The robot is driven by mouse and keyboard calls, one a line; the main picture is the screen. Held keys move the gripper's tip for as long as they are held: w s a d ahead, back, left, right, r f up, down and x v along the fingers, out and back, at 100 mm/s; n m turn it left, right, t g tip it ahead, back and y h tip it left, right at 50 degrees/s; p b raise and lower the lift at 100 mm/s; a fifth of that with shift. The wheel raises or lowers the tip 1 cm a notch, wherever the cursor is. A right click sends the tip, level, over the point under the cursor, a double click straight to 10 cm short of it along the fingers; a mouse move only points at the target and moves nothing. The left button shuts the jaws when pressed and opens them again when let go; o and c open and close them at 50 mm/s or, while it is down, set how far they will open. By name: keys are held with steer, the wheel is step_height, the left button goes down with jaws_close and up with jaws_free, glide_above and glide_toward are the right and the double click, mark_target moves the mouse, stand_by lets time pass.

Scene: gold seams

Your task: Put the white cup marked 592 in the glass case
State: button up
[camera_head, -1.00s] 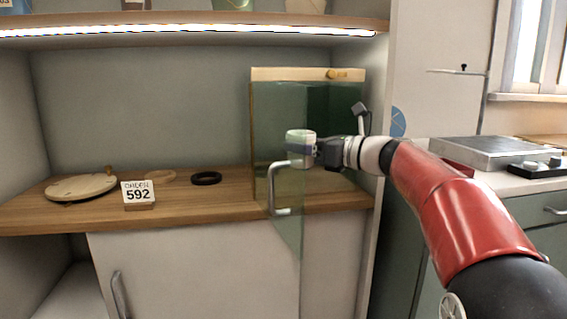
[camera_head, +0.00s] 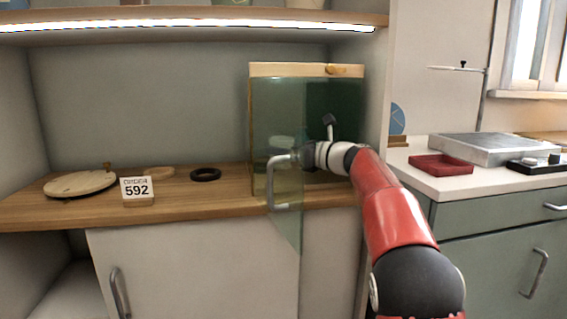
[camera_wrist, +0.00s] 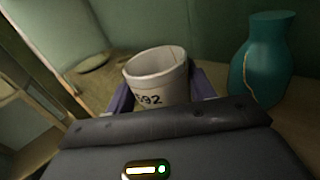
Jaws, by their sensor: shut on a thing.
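The white cup marked 592 (camera_wrist: 157,75) is upright between my gripper's fingers (camera_wrist: 160,92) in the wrist view, with its number facing the camera. My gripper is shut on it. In the head view the cup is a pale, dim shape (camera_head: 281,146) behind the tinted glass door. The glass case (camera_head: 305,70) has a wooden top and stands at the right of the wooden counter. Its glass door (camera_head: 287,215) is swung open toward the front, with a metal handle (camera_head: 273,185). My gripper reaches inside the case; its fingers are mostly hidden in the head view.
A teal vase with a gold seam (camera_wrist: 262,60) stands right of the cup in the wrist view. A red tray (camera_head: 441,164) lies on the right-hand worktop.

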step_height(320, 180, down, 2)
steer(key=shift+f+b, duration=0.1)
steer(key=shift+b, duration=0.25)
steer(key=shift+w+a+f, duration=0.1)
steer(key=shift+f, duration=0.2)
steer(key=shift+r, duration=0.2)
steer(key=shift+f, duration=0.2)
steer(key=o, duration=1.1)
